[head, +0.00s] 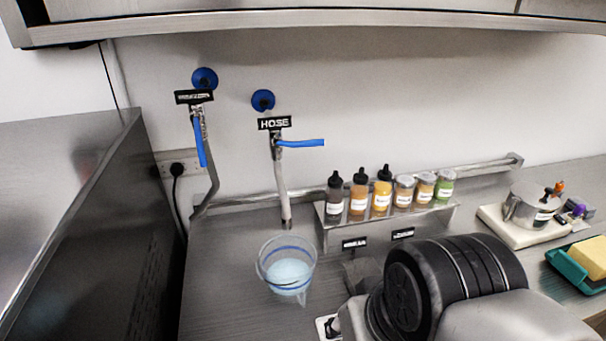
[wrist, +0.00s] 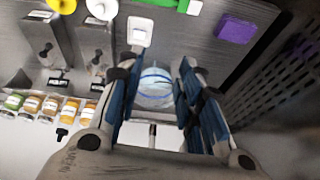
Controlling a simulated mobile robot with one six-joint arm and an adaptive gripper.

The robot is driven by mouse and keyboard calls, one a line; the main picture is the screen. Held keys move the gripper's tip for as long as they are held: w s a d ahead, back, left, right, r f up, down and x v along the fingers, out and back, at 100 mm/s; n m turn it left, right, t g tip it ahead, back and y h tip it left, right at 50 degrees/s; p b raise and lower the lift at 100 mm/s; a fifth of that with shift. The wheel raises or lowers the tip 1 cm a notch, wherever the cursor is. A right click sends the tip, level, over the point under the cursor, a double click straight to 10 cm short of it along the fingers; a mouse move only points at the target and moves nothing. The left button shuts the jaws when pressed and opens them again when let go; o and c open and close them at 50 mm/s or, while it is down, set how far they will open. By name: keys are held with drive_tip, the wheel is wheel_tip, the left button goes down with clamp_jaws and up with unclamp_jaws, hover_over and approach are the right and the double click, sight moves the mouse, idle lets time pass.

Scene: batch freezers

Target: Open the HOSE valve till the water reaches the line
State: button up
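The HOSE valve has a blue lever (head: 302,143) that points sideways to the right, across its pipe, under a black HOSE label (head: 274,123). Its metal spout (head: 285,205) hangs down above a clear jug (head: 287,262) with blue lines around it. Pale blue water is in the jug's lower part; I cannot tell its exact level against the line. No stream clearly shows. In the wrist view, my gripper (wrist: 163,65) is open and empty, and the jug (wrist: 155,88) shows beyond, between its fingers. In the head view my gripper is hidden behind my arm.
A second valve (head: 200,140) at the left has its blue lever hanging down. A rack (head: 385,218) of bottles and jars stands right of the jug. A metal pot (head: 530,205) and a teal tray (head: 572,270) are at far right. A cabinet overhangs above.

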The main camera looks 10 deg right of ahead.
drive_tip(key=w+a+r+m+g+y+p, duration=0.1)
drive_tip(key=w+a+r+m+g+y, duration=0.1)
drive_tip(key=w+a+m+y, duration=0.3)
drive_tip(key=m+t+y+p, duration=0.2)
drive_tip(key=m+t+y, duration=0.35)
drive_tip(key=t, duration=0.45)
approach(317, 144)
drive_tip(key=shift+n+y, duration=0.35)
drive_tip(key=shift+y, duration=0.1)
drive_tip(key=x, duration=1.1)
drive_tip(key=shift+w+d+f+b, duration=0.1)
drive_tip(key=shift+w+f+b, duration=0.05)
drive_tip(key=shift+f+b, duration=0.15)
drive_tip(key=shift+c, duration=0.3)
clamp_jaws()
